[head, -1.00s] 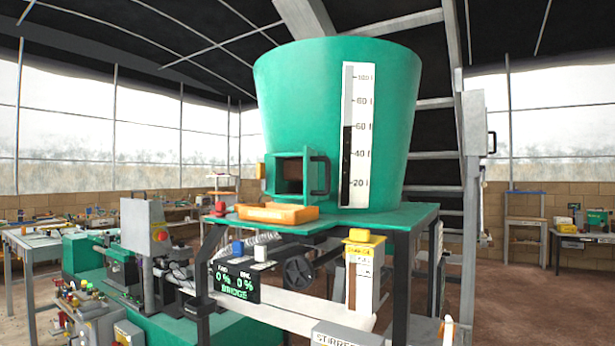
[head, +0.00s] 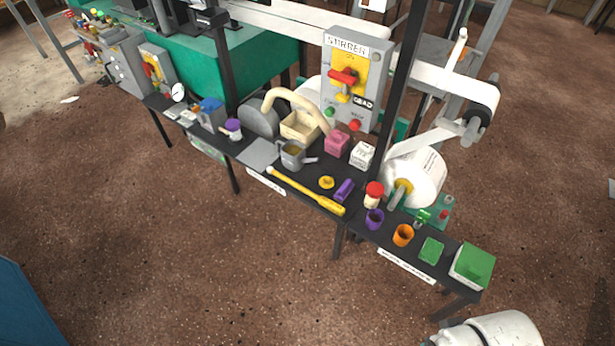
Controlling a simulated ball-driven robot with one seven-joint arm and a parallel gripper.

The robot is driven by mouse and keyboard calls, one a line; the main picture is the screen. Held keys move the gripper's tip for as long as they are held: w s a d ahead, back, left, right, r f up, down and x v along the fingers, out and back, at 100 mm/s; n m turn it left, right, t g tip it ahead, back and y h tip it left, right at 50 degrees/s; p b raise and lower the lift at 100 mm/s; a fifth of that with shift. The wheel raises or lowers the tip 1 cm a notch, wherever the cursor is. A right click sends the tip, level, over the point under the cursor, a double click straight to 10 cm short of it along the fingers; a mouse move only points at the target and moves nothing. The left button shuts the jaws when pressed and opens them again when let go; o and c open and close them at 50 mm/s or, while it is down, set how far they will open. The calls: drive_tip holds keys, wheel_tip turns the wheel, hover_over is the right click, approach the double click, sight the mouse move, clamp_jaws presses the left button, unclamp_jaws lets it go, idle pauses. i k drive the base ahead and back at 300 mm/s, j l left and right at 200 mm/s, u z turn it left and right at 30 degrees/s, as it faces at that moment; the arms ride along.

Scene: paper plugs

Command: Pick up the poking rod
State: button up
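The poking rod (head: 309,192) is a long yellow rod with a pale tip at its left end and a thicker right end. It lies along the front edge of a dark narrow bench (head: 222,142), in the middle of the head view. Nothing covers it. A white rounded part of my arm shows at the bottom right corner, well apart from the rod. My gripper is not in view.
Behind the rod are a grey jug (head: 292,156), a yellow knob (head: 326,182) and a purple block (head: 343,190). A grey stirrer control box (head: 345,75) stands behind. Cups and a green-topped box (head: 472,266) are to the right. Brown floor in front is clear.

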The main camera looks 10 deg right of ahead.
sight(340, 210)
drive_tip(key=i+u, duration=0.25)
drive_tip(key=i, duration=0.35)
drive_tip(key=i+u, duration=0.25)
drive_tip(key=i, duration=0.35)
drive_tip(key=i+l+u, duration=0.25)
drive_tip(key=i, duration=0.3)
drive_tip(key=i+j, duration=0.05)
drive_tip(key=j, duration=0.05)
